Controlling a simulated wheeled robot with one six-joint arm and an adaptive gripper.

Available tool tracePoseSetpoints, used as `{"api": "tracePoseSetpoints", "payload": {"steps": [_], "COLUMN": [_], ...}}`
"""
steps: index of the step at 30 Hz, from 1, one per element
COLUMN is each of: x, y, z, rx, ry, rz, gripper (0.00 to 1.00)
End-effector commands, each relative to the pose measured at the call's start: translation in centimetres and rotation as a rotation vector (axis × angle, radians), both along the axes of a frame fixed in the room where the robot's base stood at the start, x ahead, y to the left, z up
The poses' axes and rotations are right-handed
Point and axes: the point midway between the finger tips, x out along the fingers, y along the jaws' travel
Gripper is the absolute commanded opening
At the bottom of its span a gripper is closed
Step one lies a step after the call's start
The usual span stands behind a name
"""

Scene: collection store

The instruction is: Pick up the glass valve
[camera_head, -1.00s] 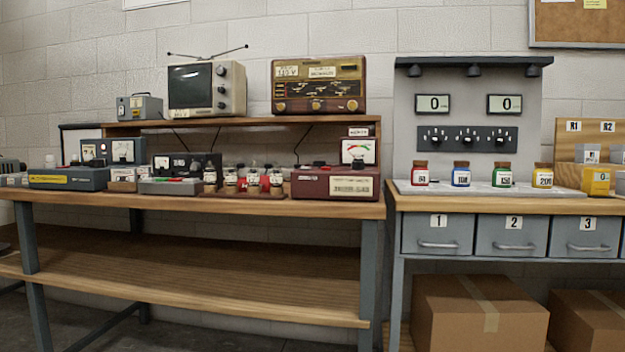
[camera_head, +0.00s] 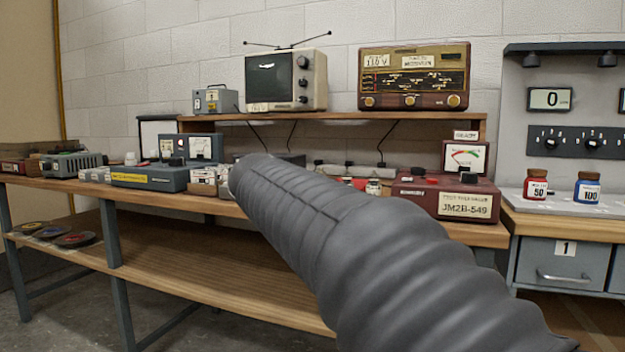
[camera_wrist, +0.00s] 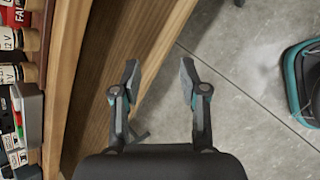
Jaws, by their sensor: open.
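Several small pieces with white labels marked V (camera_wrist: 14,40) stand on the bench at the left edge of the wrist view, beside a red FAIL marking. They may be glass valves, but I cannot tell which one is the task's. In the head view a small pale-labelled piece (camera_head: 374,187) shows on the bench; my grey arm covers much of the row. My gripper (camera_wrist: 160,82) is open and empty in the wrist view, to the right of the pieces, over the wooden bench edge and grey floor. In the head view it is hidden.
The bench (camera_head: 95,188) carries a blue instrument (camera_head: 150,177) and a dark red tester (camera_head: 445,197). A raised shelf (camera_head: 350,116) above holds an old television (camera_head: 272,80) and a radio (camera_head: 415,77). A drawer unit (camera_head: 562,262) stands at right. The lower shelf (camera_head: 220,270) is mostly bare.

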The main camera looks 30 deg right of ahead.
Motion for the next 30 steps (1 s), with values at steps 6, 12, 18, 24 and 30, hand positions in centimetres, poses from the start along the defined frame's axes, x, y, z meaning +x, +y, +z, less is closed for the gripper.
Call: {"api": "tracePoseSetpoints", "payload": {"steps": [6,12,18,24,30], "x": [6.2,8.8,9.5,9.8,10.2], "y": [-5.3,-7.8,-9.1,-12.2,-15.2], "z": [9.0,13.3,14.1,12.7,11.5], "rx": [-0.341,-0.508,-0.553,-0.552,-0.552], "ry": [0.307,0.511,0.581,0.582,0.58], "rz": [0.121,0.152,0.156,0.154,0.155], "gripper": [0.43,0.43,0.43,0.43,0.43]}}
